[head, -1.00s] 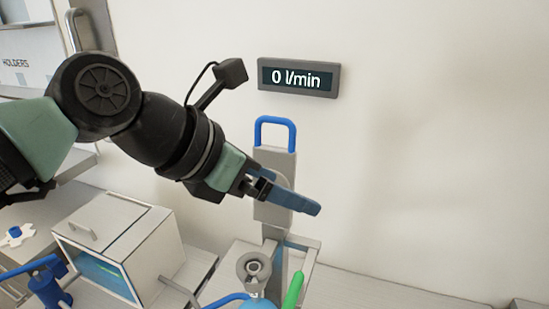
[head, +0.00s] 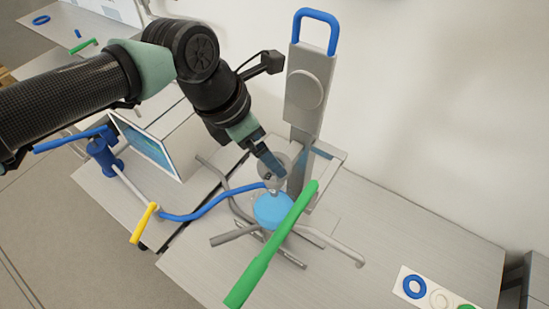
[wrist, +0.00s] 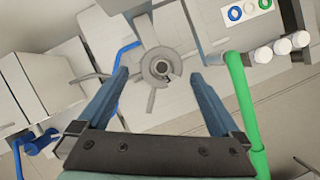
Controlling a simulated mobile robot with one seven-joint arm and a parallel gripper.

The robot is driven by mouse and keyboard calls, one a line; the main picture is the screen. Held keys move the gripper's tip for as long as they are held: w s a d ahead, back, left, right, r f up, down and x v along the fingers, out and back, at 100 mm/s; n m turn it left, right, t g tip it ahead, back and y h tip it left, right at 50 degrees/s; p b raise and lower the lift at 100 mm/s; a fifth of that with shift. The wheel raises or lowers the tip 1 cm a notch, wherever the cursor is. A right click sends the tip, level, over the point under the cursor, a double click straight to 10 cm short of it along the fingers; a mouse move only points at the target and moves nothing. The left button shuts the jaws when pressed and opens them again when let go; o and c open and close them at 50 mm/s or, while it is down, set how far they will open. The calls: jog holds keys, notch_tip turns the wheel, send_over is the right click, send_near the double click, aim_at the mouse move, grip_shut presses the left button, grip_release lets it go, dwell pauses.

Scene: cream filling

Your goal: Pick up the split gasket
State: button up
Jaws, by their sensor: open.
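A white plate (head: 452,301) at the lower right holds a blue ring (head: 415,286), a pale ring (head: 439,299) and a green one. The plate also shows at the top of the wrist view (wrist: 246,20). I cannot tell which ring, if any, is the split gasket. My gripper (head: 272,165) is open and points down near the grey column, away from the plate. In the wrist view its two blue fingers (wrist: 160,76) are apart with nothing gripped. A grey round part with a centre hole (wrist: 158,58) appears between and beyond them.
The grey column with a blue handle (head: 318,31) stands beside my gripper. A green bar (head: 272,245), light-blue dome (head: 270,210) and blue hose (head: 210,210) lie below. A box (head: 165,135) stands left.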

jog(key=p+x, duration=0.2)
jog(key=x, duration=0.1)
jog(key=shift+d, duration=0.45)
jog(key=shift+w+d+f, duration=0.1)
jog(key=shift+w+f, duration=0.05)
jog(key=shift+f, duration=0.35)
jog(key=shift+c, duration=0.2)
jog(key=c, duration=1.2)
